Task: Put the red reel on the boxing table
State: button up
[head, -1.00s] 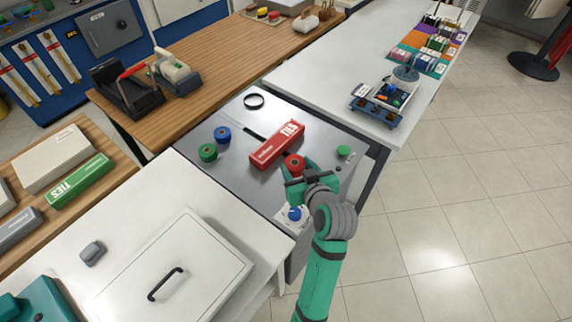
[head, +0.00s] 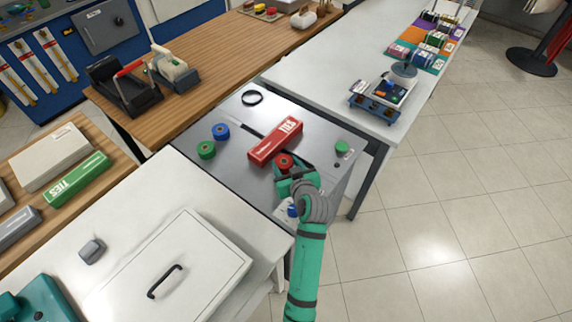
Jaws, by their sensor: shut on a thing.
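The red reel (head: 285,161) shows in the head view over the grey table (head: 226,170), close to the near end of the red TIES box (head: 275,142). My gripper (head: 286,172) is shut on the red reel. Its fingers and wrist hide the lower part of the reel, so I cannot tell whether the reel touches the table top. No surface carries a readable boxing table label. A wooden table (head: 125,172) at the left holds a green TIES box (head: 76,180) and a beige box (head: 50,158).
A green reel (head: 206,149) and a blue reel (head: 221,132) stand left of the red box.

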jog(key=o, duration=1.1)
jog(key=shift+f, duration=0.1)
jog(key=shift+c, duration=0.2)
